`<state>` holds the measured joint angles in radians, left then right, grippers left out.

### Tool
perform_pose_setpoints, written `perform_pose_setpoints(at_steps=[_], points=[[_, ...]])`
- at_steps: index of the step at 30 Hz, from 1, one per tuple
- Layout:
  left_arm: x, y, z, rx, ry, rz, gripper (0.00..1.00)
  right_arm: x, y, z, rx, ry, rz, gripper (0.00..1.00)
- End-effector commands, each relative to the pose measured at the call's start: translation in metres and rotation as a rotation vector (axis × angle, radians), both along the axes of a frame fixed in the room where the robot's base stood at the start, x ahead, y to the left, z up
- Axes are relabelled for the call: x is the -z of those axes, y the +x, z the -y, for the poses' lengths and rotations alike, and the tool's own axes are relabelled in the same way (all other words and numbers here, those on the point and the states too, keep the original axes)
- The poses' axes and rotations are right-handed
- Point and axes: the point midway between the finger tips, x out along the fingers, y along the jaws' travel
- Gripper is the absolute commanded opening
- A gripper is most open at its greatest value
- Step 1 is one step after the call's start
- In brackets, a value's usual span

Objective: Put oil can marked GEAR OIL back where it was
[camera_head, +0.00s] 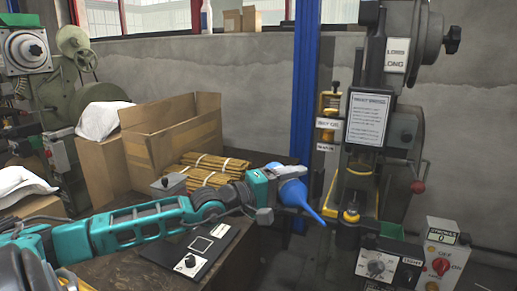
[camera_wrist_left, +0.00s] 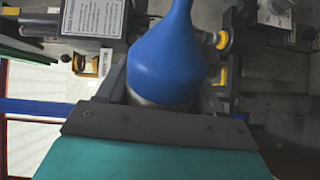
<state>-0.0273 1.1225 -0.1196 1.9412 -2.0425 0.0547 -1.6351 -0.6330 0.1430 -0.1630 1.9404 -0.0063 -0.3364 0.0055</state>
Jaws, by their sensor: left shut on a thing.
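A blue oil can (camera_head: 296,194) with a long thin spout is in my left gripper (camera_head: 272,187), which is shut on it. The can is tilted, its spout pointing down and right toward the press. In the left wrist view the blue can (camera_wrist_left: 166,55) fills the middle between the fingers; no marking on it can be read. A small wall rack (camera_head: 328,123) with white labels stands between the blue post and the press. Its upper bay holds a yellowish object (camera_head: 330,101); its label text is too small to read surely. My right gripper is not in view.
The rivet press (camera_head: 365,120) stands right of the rack, with control boxes (camera_head: 390,265) in front. The blue post (camera_head: 304,90) rises behind my gripper. An open cardboard box (camera_head: 170,140) and bundled rods (camera_head: 212,168) lie on the dark bench at left.

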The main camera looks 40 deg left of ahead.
Motion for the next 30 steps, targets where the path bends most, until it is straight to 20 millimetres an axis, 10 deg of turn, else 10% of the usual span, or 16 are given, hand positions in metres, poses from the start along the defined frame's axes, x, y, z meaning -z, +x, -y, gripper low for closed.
perform_pose_setpoints(at_steps=[6,15,30], points=[[0.035,-0.042,0.124,0.248,-0.033,-0.005,0.27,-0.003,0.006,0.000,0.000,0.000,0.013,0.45],[0.061,-0.084,0.244,0.485,-0.031,-0.008,0.27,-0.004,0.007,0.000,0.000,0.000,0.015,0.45],[0.066,-0.099,0.265,0.565,-0.032,0.007,0.27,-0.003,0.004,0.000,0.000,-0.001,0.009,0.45]])
